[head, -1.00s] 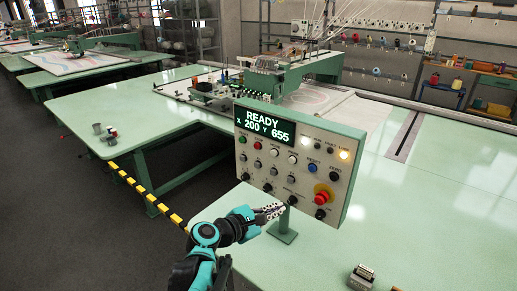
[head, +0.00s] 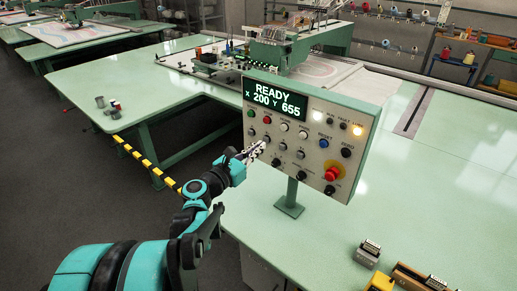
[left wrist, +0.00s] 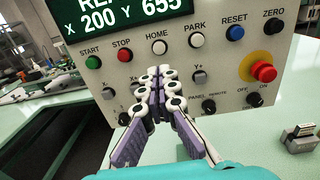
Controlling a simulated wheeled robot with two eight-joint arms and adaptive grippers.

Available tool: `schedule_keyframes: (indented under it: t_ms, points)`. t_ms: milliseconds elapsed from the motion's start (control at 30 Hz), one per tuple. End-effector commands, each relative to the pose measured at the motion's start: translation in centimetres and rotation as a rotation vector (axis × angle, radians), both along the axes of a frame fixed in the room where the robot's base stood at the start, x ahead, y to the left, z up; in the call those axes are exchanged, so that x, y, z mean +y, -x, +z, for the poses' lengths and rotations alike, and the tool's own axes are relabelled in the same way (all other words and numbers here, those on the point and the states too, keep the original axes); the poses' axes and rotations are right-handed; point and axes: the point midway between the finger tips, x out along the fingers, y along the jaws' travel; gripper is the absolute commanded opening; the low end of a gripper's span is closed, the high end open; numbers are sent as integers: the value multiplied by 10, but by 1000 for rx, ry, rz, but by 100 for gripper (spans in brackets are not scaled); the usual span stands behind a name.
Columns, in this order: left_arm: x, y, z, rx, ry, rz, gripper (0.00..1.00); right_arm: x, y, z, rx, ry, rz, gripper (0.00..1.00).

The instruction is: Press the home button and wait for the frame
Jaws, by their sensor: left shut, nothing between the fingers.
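The control panel (head: 352,125) stands on a post on the pale green table. Its screen (head: 274,97) reads READY, X 200 Y 655. The white HOME button (left wrist: 159,47) is in the upper button row, between the red STOP button (left wrist: 124,56) and the white PARK button (left wrist: 196,40). In the head view HOME is a small white button (head: 284,127). My left gripper (left wrist: 161,74) is shut and empty, in front of the panel. Its fingertips appear just below HOME in the wrist view, and lower left of it in the head view (head: 260,146). I see no contact with HOME. My right gripper is out of view.
A red emergency stop (left wrist: 263,72) on a yellow base is at the panel's right. A small metal-topped device (head: 368,252) stands on the table in front.

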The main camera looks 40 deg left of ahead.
Motion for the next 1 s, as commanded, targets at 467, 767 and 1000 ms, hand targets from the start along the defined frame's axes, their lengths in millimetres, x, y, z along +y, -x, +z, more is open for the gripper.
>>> schedule_keyframes:
  t_ms: [467, 767, 1000]
  points:
    - [-5, -93, -1, 0, -1, -1, 0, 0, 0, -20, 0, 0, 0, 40]
    - [-5, -109, 0, 0, -1, 0, 0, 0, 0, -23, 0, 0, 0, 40]
    - [-5, -109, 1, 0, -1, 0, 0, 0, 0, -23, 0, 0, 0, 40]
